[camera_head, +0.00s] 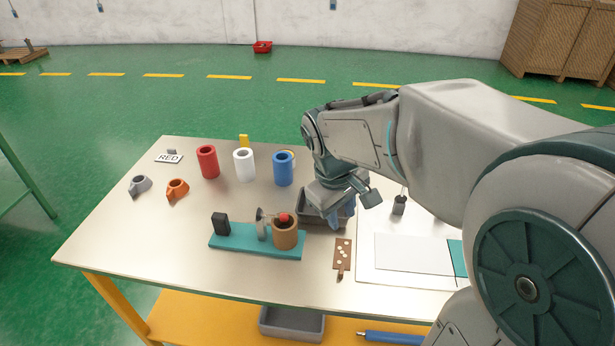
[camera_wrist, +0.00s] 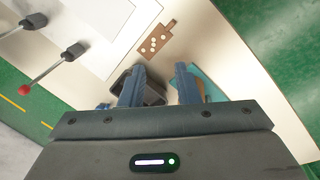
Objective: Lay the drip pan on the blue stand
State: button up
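A dark grey open tray (camera_head: 314,220), the likeliest drip pan, sits on the table under my gripper. My arm hides part of it. The blue hollow cylinder (camera_head: 283,169), the likeliest blue stand, stands upright to its left, beside a white and a red one. My gripper (camera_head: 342,214) points down over the tray's right part. In the wrist view the blue fingers of my gripper (camera_wrist: 160,68) are apart, with nothing clearly held between them. The tray (camera_wrist: 155,93) shows behind and between them. I cannot tell whether a finger touches its wall.
A teal board (camera_head: 235,241) with a brown cup (camera_head: 286,236) and a black block stands in front of the tray. A brown dotted tag (camera_head: 342,256) and a white panel (camera_head: 412,252) lie to the right. Orange (camera_head: 177,189) and grey pieces lie at left. The table's front left is clear.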

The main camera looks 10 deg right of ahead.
jog(key=w+a+f+n+h, duration=0.15)
jog(key=w+n, duration=0.25)
jog(key=w, duration=0.5)
jog(key=n+g+h+p, duration=0.1)
jog(key=n+p, duration=0.1)
jog(key=n, duration=0.3)
send_near(324, 223)
jog(key=shift+p+x, duration=0.35)
jog(key=shift+x, duration=0.8)
jog(key=p+x, duration=0.1)
jog(key=x, duration=0.4)
jog(key=shift+d+p, duration=0.35)
jog(key=shift+d, duration=0.05)
jog(key=shift+f, duration=0.15)
jog(key=shift+f+b, duration=0.2)
jog(key=shift+b, duration=0.1)
jog(key=shift+c, duration=0.3)
grip_shut()
